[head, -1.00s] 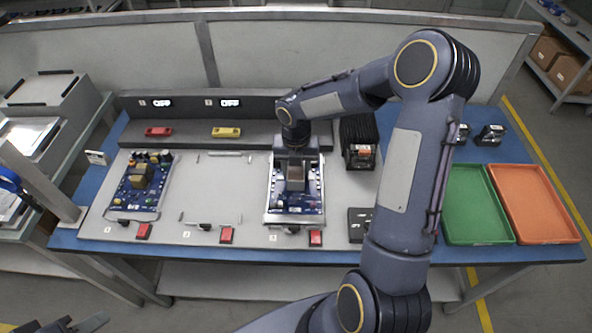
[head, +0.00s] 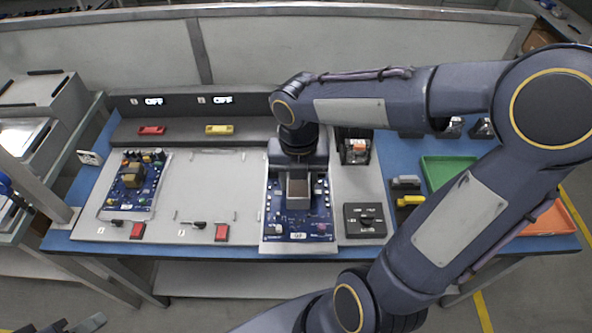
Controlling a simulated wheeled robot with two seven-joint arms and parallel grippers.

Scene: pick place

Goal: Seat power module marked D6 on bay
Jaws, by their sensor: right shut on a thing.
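A blue circuit-board module on a pale metal plate (head: 272,228) is at the third bay position of the grey panel, with a small white label at its front whose text is too small to read surely. My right gripper (head: 298,174) points down over it and is shut on the grey block in the module's middle. The module covers the third bay's front strip and red switch, and I cannot tell how high it is. Another blue board (head: 134,186) sits in the left bay. The middle bay (head: 212,185) is empty. My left gripper (head: 78,325) is only partly visible at the bottom left edge.
Displays reading OFF (head: 153,101) stand behind the bays, with a red block (head: 151,130) and a yellow block (head: 219,129) below. A black meter box (head: 365,220) lies right of the held module. A green tray (head: 446,169) and an orange tray (head: 548,222) are partly hidden by my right arm.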

